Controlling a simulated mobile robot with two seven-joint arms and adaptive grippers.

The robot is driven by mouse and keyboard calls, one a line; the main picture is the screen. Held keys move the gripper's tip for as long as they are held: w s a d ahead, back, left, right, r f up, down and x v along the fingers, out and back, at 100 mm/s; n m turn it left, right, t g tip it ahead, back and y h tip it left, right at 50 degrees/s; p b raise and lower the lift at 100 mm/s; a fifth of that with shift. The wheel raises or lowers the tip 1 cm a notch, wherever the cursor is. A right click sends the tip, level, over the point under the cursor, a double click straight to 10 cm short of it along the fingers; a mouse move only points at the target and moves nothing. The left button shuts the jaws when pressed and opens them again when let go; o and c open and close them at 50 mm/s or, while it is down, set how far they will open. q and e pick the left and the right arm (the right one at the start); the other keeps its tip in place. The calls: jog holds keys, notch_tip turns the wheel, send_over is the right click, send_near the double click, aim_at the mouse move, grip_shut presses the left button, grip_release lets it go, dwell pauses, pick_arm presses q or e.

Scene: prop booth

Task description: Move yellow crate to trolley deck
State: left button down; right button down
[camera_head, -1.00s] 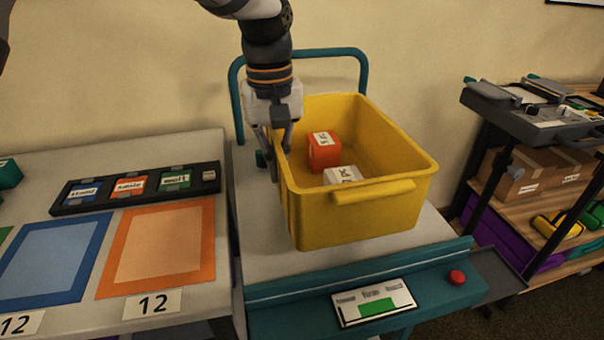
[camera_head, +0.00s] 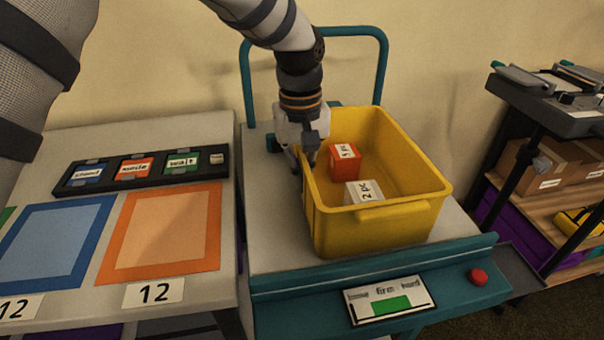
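The yellow crate (camera_head: 345,232) is over the right part of the trolley deck (camera_head: 275,235) and appears to rest on it. It holds a red-orange block (camera_head: 342,163) and a white block (camera_head: 357,192), both with printed labels. My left gripper (camera_head: 303,168) comes down from above at the crate's left wall. Its fingers straddle the rim, one inside and one outside, and look closed on the wall. The crate's far-left corner is partly hidden by the gripper. My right gripper is not in view.
The trolley has a teal handle (camera_head: 384,60) behind and a red button (camera_head: 478,277) in front. A grey table (camera_head: 60,143) with a black card tray (camera_head: 140,185) and blue and orange mats stands at left. A shelf rack (camera_head: 535,205) stands at right.

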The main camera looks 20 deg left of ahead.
pick_arm(q)
jog(key=shift+w, duration=0.1)
jog(key=c, duration=1.8)
grip_release()
notch_tip(320, 180, up, 12)
jog(key=shift+s+a, duration=0.15)
jog(key=shift+s, duration=0.05)
